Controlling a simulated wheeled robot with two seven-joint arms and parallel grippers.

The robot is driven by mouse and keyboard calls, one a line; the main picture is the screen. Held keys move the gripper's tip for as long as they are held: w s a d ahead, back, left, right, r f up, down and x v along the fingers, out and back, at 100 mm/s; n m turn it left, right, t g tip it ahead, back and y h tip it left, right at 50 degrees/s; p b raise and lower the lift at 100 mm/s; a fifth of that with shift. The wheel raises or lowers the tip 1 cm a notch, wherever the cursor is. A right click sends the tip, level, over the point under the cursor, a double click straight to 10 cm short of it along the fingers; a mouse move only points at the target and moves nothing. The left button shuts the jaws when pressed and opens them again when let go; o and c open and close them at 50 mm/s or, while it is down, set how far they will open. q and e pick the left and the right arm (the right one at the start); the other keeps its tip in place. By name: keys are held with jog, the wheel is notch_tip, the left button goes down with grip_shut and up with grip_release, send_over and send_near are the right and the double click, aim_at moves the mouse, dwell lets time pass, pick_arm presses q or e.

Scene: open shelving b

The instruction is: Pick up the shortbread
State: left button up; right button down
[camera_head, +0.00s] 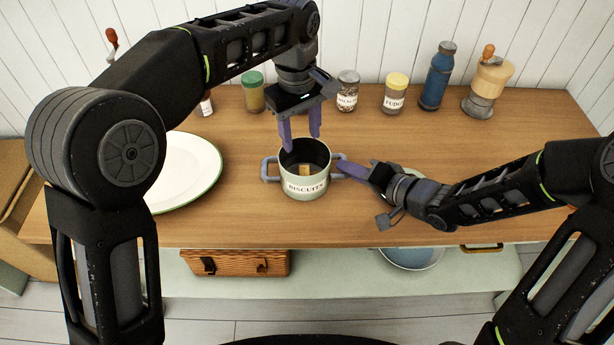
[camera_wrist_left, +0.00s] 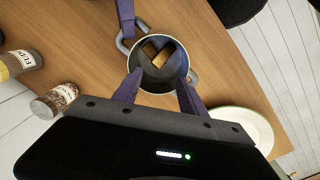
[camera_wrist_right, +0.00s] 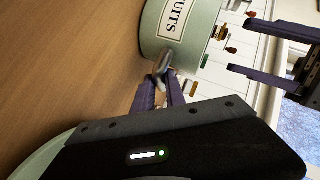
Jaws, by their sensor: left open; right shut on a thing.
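The shortbread (camera_head: 304,171) is a small tan block inside the pot labelled BISCUITS (camera_head: 306,187), a pale green pot with two grey handles standing on the wooden counter. In the left wrist view the shortbread (camera_wrist_left: 150,52) lies at the pot's bottom, partly in shadow. My left gripper (camera_head: 300,146) is open, pointing down just above the pot's mouth, with nothing between its fingers. My right gripper (camera_head: 342,168) is shut on the pot's right handle. In the right wrist view its fingers close on that handle (camera_wrist_right: 162,64), beside the pot's labelled wall.
A white plate (camera_head: 186,172) with a green rim lies left of the pot. A bowl (camera_head: 410,256) and wicker basket (camera_head: 236,263) are below.

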pick_arm(q)
jog(key=m, duration=0.3)
jog(key=r+m, duration=0.1)
jog(key=m, duration=0.2)
jog(key=shift+f, duration=0.1)
send_over(304, 170)
jog(key=shift+a+f, duration=0.1)
jog(key=shift+f, duration=3.25)
jog(key=shift+f, duration=2.6)
jog(key=c, duration=0.9)
